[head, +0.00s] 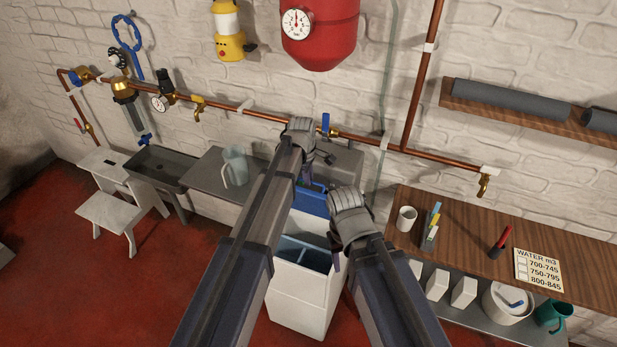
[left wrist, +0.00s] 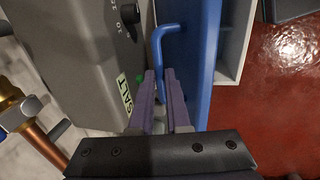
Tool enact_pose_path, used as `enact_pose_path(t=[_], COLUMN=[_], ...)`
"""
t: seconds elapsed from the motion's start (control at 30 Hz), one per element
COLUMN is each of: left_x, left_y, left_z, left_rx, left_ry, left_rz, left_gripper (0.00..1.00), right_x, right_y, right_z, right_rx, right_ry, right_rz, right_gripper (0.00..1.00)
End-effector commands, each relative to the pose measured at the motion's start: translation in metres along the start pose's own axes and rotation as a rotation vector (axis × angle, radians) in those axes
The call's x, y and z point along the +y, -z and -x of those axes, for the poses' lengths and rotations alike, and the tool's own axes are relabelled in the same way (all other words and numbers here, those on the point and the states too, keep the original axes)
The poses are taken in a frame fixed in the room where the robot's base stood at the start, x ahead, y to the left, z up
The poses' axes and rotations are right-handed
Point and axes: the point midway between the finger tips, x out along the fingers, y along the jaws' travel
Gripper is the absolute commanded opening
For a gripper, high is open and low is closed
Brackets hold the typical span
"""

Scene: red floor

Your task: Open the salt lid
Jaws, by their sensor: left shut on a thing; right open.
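The salt cabinet (head: 300,305) is a white box below the wall pipes. In the left wrist view the lid (left wrist: 198,60) is a blue panel with a bent blue handle (left wrist: 158,45), beside a grey unit with a "SALT" label (left wrist: 123,97). My left gripper (head: 308,172) is at the lid, its fingers (left wrist: 162,85) shut on the handle. My right gripper (head: 337,255) is open, beside the cabinet's right side; its fingertips are partly hidden.
A wooden bench (head: 465,235) with a cup, pens and a paper note stands at right. A grey counter with a jug (head: 235,167) and a white step stool (head: 118,205) are at left. Copper pipes run along the brick wall. Red floor (head: 150,290) is clear at left.

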Motion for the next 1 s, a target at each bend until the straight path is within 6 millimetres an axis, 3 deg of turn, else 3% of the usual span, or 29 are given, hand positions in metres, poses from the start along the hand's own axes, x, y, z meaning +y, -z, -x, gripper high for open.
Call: enact_pose_path(t=[0.43,0.8,1.0], left_x=[0.002,0.054,0.058], left_y=[0.000,0.001,0.001], left_z=[0.000,-0.005,-0.006], left_rx=[0.000,-0.002,-0.001], left_ry=[0.003,0.124,0.123], left_rz=[0.000,0.000,0.001], left_gripper=[0.00,0.00,0.00], right_x=[0.000,0.001,0.001], right_y=[0.000,-0.001,-0.001], right_z=[0.001,0.009,0.009], right_rx=[0.000,0.000,0.000], right_ry=[0.000,0.000,0.000], right_rz=[0.000,0.000,0.000], right_gripper=[0.50,0.50,0.50])
